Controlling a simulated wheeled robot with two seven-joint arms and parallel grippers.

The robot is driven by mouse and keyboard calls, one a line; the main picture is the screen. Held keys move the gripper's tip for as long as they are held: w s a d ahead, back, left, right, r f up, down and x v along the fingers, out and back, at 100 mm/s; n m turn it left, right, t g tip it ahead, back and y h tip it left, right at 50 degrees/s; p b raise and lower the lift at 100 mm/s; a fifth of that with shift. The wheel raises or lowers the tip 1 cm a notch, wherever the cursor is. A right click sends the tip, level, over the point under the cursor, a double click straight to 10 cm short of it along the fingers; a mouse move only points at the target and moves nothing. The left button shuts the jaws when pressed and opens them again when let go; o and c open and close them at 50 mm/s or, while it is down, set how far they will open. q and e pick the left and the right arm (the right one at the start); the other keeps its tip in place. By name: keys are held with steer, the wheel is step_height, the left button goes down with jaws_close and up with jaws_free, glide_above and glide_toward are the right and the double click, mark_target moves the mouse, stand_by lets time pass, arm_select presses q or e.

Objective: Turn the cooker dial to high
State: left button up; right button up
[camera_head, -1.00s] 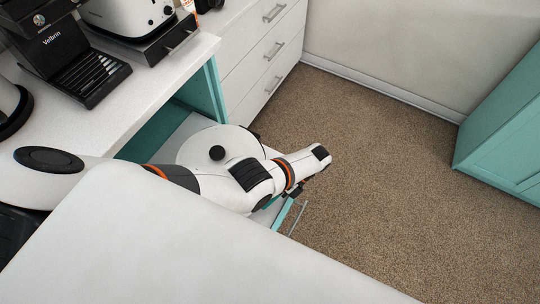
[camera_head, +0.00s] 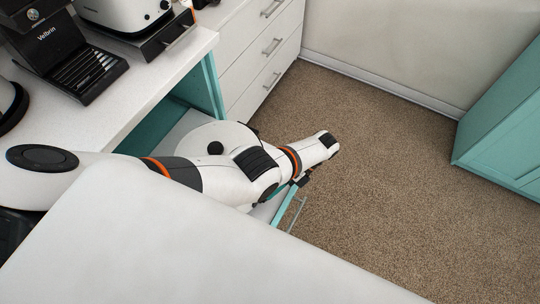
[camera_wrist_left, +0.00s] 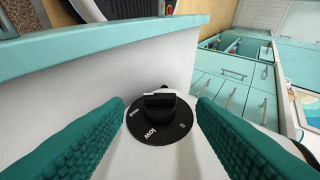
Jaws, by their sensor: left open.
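The cooker (camera_head: 232,136) is white, with a round lid and a black knob on top, and stands in an open compartment below the counter. My left arm partly hides it in the head view. The black dial (camera_wrist_left: 160,118) shows on the cooker's white side in the left wrist view, with a raised grip and white markings including "LOW" and "0". I cannot tell which marking it points to. My left gripper (camera_wrist_left: 160,104) is open, its teal ridged fingers on either side of the dial. I cannot tell whether they touch it. My right gripper is not in view.
A teal drawer or door front (camera_wrist_left: 110,42) runs close above the dial in the left wrist view. The counter (camera_head: 75,125) holds a coffee machine (camera_head: 65,50) and a toaster (camera_head: 125,15). White drawers (camera_head: 262,60) stand behind. The floor at right is clear.

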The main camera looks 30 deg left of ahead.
arm_select(q)
steer(key=b+v, duration=0.3)
steer(key=v, duration=0.5)
steer(key=shift+w+d+r, duration=0.25)
